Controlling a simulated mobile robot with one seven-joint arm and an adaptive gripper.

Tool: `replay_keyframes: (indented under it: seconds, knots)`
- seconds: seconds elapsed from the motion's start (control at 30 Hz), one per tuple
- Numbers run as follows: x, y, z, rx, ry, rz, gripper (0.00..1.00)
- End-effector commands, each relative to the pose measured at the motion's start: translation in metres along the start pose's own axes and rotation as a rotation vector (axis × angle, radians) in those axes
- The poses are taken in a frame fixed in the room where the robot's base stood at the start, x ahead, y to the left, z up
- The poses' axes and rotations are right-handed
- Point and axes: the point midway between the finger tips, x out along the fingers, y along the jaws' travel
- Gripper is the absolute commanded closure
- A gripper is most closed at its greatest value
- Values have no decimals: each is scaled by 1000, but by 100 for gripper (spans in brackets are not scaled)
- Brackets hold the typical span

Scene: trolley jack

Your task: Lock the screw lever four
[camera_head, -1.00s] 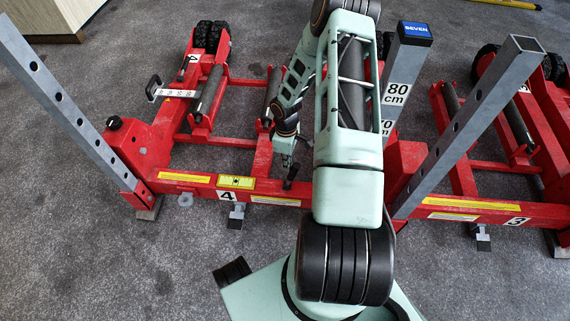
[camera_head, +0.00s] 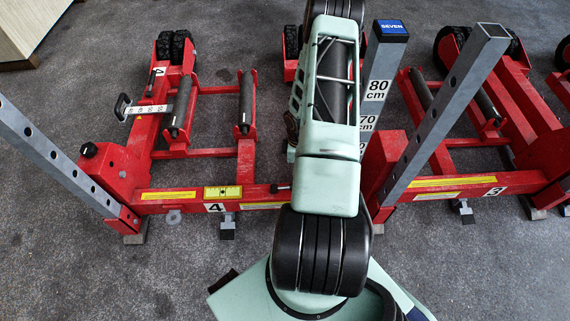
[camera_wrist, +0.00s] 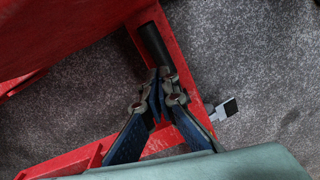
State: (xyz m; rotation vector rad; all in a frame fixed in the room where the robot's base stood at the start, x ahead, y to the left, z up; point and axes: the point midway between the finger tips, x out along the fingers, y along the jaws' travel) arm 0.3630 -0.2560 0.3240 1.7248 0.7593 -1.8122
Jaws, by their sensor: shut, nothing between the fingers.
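The red trolley jack marked 4 (camera_head: 150,198) lies on the left in the head view. The dark end of a small lever (camera_head: 281,188) shows on its front beam, beside my arm, and looks roughly level there. The rest of it is hidden behind my arm. In the wrist view, a black cylindrical handle (camera_wrist: 154,42) lies over the red beam (camera_wrist: 180,62); it seems to be the same lever. My gripper (camera_wrist: 161,80) is shut and empty, its fingertips right by the handle's lower end. I cannot tell whether they touch. My gripper is hidden in the head view.
Jack 3 (camera_head: 440,190) stands to the right. Grey perforated posts rise at the left (camera_head: 50,155) and right (camera_head: 440,110). A height column (camera_head: 376,90) stands behind my arm. A metal foot (camera_wrist: 224,110) sticks out beside the beam. Carpet in front is clear.

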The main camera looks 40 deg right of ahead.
Motion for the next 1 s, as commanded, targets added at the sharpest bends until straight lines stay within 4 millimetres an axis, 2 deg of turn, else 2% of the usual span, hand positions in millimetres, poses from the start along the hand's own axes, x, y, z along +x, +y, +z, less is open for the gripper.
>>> replay_keyframes:
  seconds: [0.1, 0.4, 1.0]
  knots:
    - [10, -2, 12, 2, -1, -1, 100]
    - [25, 1, 24, 0, 0, 0, 100]
    - [29, 2, 27, 0, 0, 1, 100]
